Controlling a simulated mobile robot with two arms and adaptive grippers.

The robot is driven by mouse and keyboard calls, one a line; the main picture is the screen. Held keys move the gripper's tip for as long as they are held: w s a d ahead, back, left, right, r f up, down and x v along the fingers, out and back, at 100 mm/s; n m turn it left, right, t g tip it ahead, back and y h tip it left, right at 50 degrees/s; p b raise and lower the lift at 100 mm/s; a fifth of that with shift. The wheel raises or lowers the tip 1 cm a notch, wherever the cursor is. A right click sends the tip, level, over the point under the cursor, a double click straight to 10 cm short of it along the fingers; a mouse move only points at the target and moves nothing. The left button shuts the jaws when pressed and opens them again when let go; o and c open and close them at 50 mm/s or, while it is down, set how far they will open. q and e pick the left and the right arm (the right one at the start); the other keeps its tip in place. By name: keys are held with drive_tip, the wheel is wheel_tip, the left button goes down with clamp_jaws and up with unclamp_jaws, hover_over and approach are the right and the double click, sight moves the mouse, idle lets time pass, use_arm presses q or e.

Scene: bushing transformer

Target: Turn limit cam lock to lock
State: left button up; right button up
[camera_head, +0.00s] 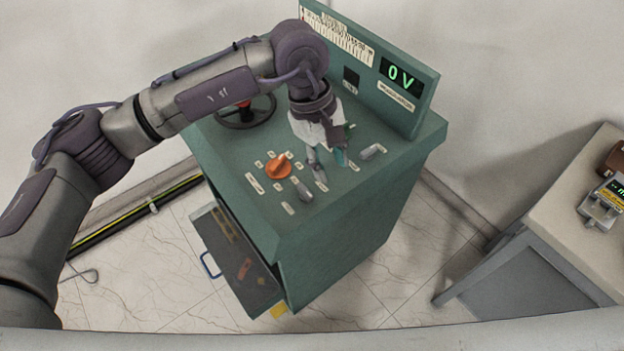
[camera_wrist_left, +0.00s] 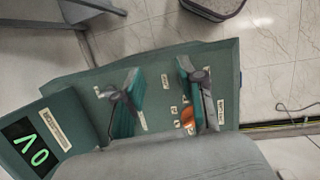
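The green control cabinet (camera_head: 330,235) has a sloped top panel with several labelled knobs; the labels are too small to read. An orange knob (camera_head: 278,166) sits at the panel's left, with a grey lever knob (camera_head: 302,190) in front of it. Another grey lever knob (camera_head: 372,152) sits to the right. I cannot tell which one is the limit cam lock. My left gripper (camera_head: 327,163) is low over the panel between the grey knobs. In the left wrist view its fingers (camera_wrist_left: 162,96) are spread apart, with the orange knob (camera_wrist_left: 188,116) partly behind one. My right gripper is not in view.
A display (camera_head: 401,77) on the cabinet's back panel reads 0 V. A dark handwheel (camera_head: 245,110) stands at the panel's back left. A drawer (camera_head: 236,262) is open at the cabinet's front. A table (camera_head: 570,200) with instruments stands at the right; floor lies between.

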sight(305, 190)
use_arm(q)
drive_tip(key=w+a+r+t+y, duration=0.1)
drive_tip(key=w+a+y, duration=0.1)
drive_tip(key=w+a, duration=0.15)
drive_tip(key=shift+y, duration=0.3)
drive_tip(key=f+p, duration=0.1)
drive_tip(key=f, duration=0.3)
drive_tip(key=f+p, duration=0.2)
drive_tip(key=f, duration=0.2)
drive_tip(key=a+f+p, duration=0.1)
drive_tip(key=f+p, duration=0.1)
drive_tip(key=f, duration=0.2)
drive_tip(key=shift+s+f, duration=0.25)
drive_tip(key=shift+f, duration=0.5)
drive_tip(key=shift+c, duration=0.3)
clamp_jaws()
